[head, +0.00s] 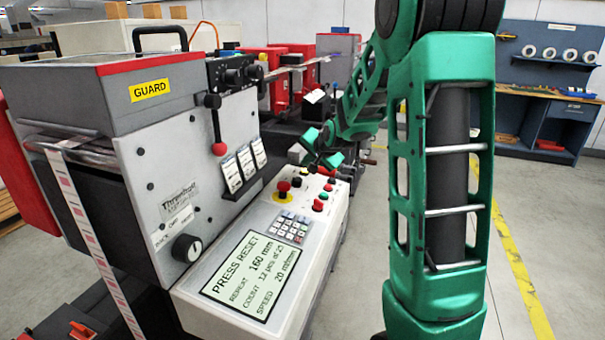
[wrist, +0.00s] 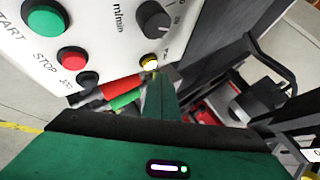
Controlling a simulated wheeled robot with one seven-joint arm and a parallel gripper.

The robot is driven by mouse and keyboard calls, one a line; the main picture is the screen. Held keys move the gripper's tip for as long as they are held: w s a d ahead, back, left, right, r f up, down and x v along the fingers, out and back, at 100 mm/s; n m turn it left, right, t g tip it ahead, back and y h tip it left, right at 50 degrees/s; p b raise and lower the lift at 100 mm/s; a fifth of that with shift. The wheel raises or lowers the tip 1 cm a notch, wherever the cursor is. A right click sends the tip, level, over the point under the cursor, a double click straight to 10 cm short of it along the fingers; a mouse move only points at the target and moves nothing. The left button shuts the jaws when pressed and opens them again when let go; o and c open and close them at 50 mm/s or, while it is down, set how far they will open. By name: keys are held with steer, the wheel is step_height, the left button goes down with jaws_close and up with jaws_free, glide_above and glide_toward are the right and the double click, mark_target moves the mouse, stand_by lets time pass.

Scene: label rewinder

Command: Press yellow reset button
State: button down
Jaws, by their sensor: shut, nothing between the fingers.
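The yellow reset button (wrist: 149,61) is a small round yellow cap at the edge of the white control panel in the wrist view, just below a black dial. My gripper (wrist: 153,76) is shut and empty, with its green fingertips right at the lower side of the yellow button. I cannot tell whether they touch it. In the head view my gripper (head: 320,160) is over the far end of the sloped control panel (head: 225,308). I cannot make out the reset button there. The display (head: 249,274) reads "PRESS RESET".
A green START button (wrist: 46,18), a red STOP button (wrist: 72,60) and a black JOG button (wrist: 88,80) are close by, beside the black speed dial (wrist: 153,19). A red mushroom button (head: 283,187) on a yellow base stands nearer on the panel. The grey guard (head: 115,92) is at left.

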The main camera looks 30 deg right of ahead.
steer(key=shift+a+f, duration=0.1)
steer(key=shift+f, duration=0.75)
stand_by(1.0)
steer(key=shift+r, duration=0.1)
steer(key=shift+s+r, duration=0.1)
steer(key=shift+r, duration=0.7)
steer(key=shift+r, duration=0.1)
steer(key=shift+s+d+r, duration=0.15)
steer(key=shift+d+r, duration=0.05)
steer(key=shift+r, duration=1)
steer(key=shift+s+d+r, duration=0.1)
steer(key=shift+d+r, duration=0.05)
steer(key=shift+r, duration=1.05)
steer(key=s+a+f+n+g, duration=0.2)
steer(key=s+a+g, duration=0.1)
steer(key=s, duration=1.1)
steer(key=s+a+f+n+g+y, duration=0.1)
steer(key=s+a+f+n+g, duration=0.1)
steer(key=s, duration=1.3)
steer(key=s+a+f+n+g+y, duration=0.1)
steer(key=s+a+f+n+g, duration=0.1)
steer(key=s, duration=1.2)
steer(key=a+f+g, duration=0.1)
steer(key=a+g, duration=0.1)
steer(key=g, duration=0.1)
steer(key=shift+s+a, duration=0.25)
steer(key=shift+f, duration=0.1)
